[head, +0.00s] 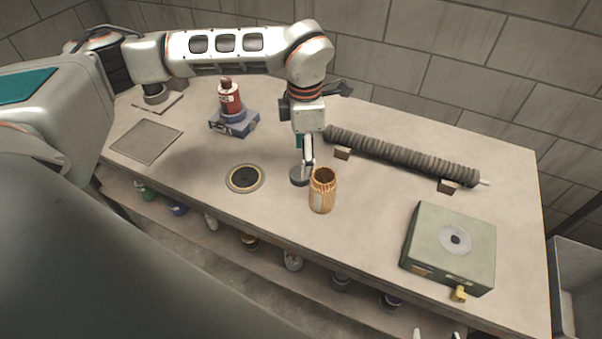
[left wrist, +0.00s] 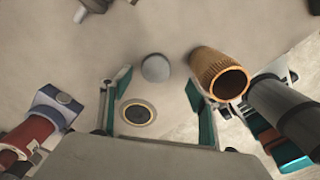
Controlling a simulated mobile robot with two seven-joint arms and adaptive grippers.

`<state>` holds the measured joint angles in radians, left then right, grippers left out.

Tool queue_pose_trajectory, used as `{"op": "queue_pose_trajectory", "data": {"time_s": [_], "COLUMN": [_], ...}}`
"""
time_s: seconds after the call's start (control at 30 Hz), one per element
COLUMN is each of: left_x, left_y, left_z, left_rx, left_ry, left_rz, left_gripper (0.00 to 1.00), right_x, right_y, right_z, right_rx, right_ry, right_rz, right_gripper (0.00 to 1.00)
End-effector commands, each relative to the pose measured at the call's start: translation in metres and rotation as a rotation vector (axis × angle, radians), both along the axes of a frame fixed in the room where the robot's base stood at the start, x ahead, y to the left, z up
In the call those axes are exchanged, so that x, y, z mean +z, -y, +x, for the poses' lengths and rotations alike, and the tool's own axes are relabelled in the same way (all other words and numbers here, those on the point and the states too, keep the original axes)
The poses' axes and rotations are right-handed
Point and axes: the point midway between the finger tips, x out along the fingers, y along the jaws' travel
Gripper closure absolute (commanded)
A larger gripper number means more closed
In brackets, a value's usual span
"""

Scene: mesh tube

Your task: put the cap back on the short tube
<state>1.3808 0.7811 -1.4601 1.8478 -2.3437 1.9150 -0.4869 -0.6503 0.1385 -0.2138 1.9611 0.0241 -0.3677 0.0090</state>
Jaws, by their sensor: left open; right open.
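The short tube (head: 322,190) is an orange-brown ribbed cylinder standing upright on the bench with its open end up. It also shows in the left wrist view (left wrist: 218,72). The cap, a round grey disc (head: 300,176), lies on the bench just left of the tube, apart from it in the left wrist view (left wrist: 155,68). My left gripper (head: 307,160) is open and points down above the cap. In the left wrist view its fingers (left wrist: 158,82) are spread, with the cap between and just beyond the tips. My right gripper's fingertips (head: 436,334) show apart at the bottom edge.
A round dark-centred disc (head: 244,178) is set left of the cap. A red bottle (head: 230,97) stands on a blue base behind. A long ribbed tube (head: 400,155) rests on blocks at the back right. A green box (head: 450,245) with a yellow knob stands front right.

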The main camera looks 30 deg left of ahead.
Motion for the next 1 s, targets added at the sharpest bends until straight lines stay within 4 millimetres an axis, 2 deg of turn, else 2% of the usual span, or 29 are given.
{"op": "queue_pose_trajectory", "data": {"time_s": [0.37,0.7,1.0], "left_x": [-0.008,-0.051,-0.057], "left_y": [-0.001,-0.005,-0.006], "left_z": [0.000,0.003,0.003], "left_rx": [0.001,0.001,0.001], "left_ry": [0.000,-0.001,0.001], "left_rz": [0.000,-0.001,0.001], "left_gripper": [0.39,0.39,0.39], "right_x": [0.003,0.000,-0.002], "right_y": [0.000,0.001,0.001], "right_z": [0.003,0.002,0.001], "right_rx": [-0.002,-0.001,-0.001], "right_ry": [0.008,0.003,-0.001], "right_rz": [0.001,-0.001,-0.002], "right_gripper": [0.45,0.45,0.45]}}
